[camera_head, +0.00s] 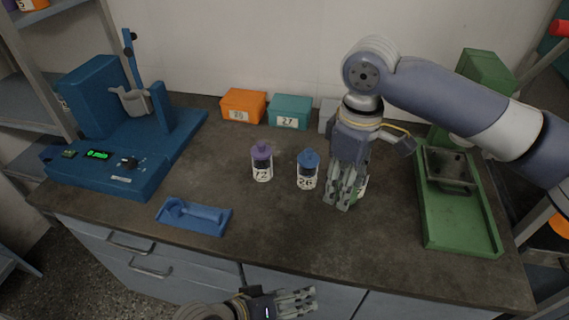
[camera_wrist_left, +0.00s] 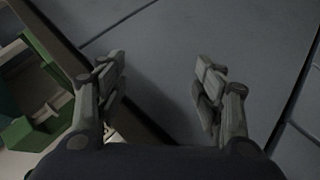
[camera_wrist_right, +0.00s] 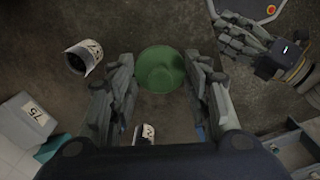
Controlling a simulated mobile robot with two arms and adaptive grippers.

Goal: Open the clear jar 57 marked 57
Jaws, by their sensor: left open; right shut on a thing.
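My right gripper (camera_head: 343,205) points down over the bench, to the right of the blue-lidded jar 26. In the right wrist view it (camera_wrist_right: 160,85) is shut on a round green lid (camera_wrist_right: 160,68). A sliver of a white-labelled jar (camera_head: 363,185) shows behind its fingers; its number is hidden, so I cannot confirm it is jar 57, nor whether the lid sits on it. A jar with a dark top (camera_wrist_right: 76,62) stands beside the fingers in the right wrist view. My left gripper (camera_head: 308,300) is open and empty at the bench front; it also shows in the left wrist view (camera_wrist_left: 160,82).
Purple-lidded jar 72 (camera_head: 262,163) and jar 26 (camera_head: 307,170) stand upright mid-bench. Orange (camera_head: 243,105) and teal (camera_head: 290,112) boxes are at the back. A blue machine (camera_head: 110,150) and blue holder (camera_head: 194,217) are left; a green tray (camera_head: 460,235) is right.

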